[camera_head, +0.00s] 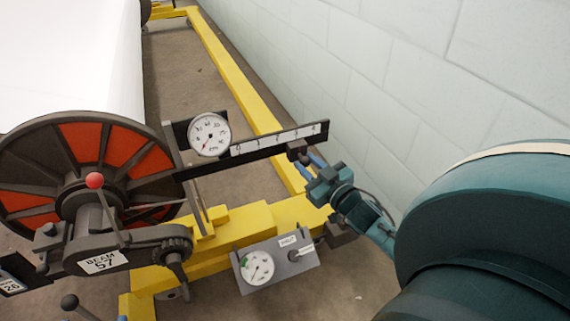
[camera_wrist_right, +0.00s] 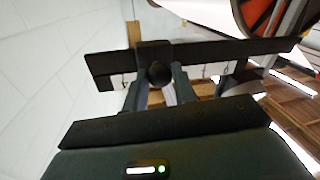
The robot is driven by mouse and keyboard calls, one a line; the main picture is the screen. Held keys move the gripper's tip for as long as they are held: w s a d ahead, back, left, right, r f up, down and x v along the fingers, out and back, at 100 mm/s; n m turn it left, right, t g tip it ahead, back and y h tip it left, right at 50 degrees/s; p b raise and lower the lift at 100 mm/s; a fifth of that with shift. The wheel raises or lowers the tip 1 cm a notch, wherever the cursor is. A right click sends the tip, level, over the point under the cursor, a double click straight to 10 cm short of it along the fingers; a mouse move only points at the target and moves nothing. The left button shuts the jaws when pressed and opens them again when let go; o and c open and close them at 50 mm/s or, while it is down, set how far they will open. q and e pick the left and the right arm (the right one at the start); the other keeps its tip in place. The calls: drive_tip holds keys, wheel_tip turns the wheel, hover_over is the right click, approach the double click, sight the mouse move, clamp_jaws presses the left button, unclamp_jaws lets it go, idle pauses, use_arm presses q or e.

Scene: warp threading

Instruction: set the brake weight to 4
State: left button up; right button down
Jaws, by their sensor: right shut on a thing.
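The brake lever (camera_head: 210,160) is a dark bar sloping up to the right, with a white number strip (camera_head: 275,141) whose figures are too small to read surely. The brake weight (camera_head: 297,147) is a small dark block with a knob, on the bar near its right end. My right gripper (camera_head: 311,166) is shut on the weight's knob. In the right wrist view, my right gripper's two fingers stand on either side of the round knob (camera_wrist_right: 159,74), below the dark lever bar (camera_wrist_right: 220,50). My left gripper is not in view.
A round dial (camera_head: 209,134) sits at the lever's left part. The beam's red and black flange (camera_head: 110,150) is at left, with a red-knobbed handle (camera_head: 95,181). A grey gauge box (camera_head: 285,262) sits by the yellow frame (camera_head: 250,225). A pale block wall (camera_head: 400,75) stands right.

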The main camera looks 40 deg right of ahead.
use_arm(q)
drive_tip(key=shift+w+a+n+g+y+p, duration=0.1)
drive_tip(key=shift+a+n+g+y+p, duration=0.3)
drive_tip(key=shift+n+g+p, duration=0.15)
use_arm(e)
drive_tip(key=d, duration=0.2)
drive_tip(key=s+d, duration=0.1)
drive_tip(key=d, duration=0.2)
drive_tip(key=shift+s+d, duration=0.2)
drive_tip(key=shift+d, duration=0.1)
drive_tip(key=shift+d, duration=0.1)
drive_tip(key=c, duration=1.2)
unclamp_jaws()
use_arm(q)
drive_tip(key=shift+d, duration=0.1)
use_arm(e)
drive_tip(key=shift+o, duration=0.3)
use_arm(q)
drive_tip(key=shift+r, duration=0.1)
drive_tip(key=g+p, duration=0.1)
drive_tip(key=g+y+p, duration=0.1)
drive_tip(key=p, duration=0.1)
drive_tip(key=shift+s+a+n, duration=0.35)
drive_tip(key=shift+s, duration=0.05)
use_arm(e)
drive_tip(key=s, duration=1.3)
drive_tip(key=shift+a, duration=0.3)
drive_tip(key=shift+s, duration=0.1)
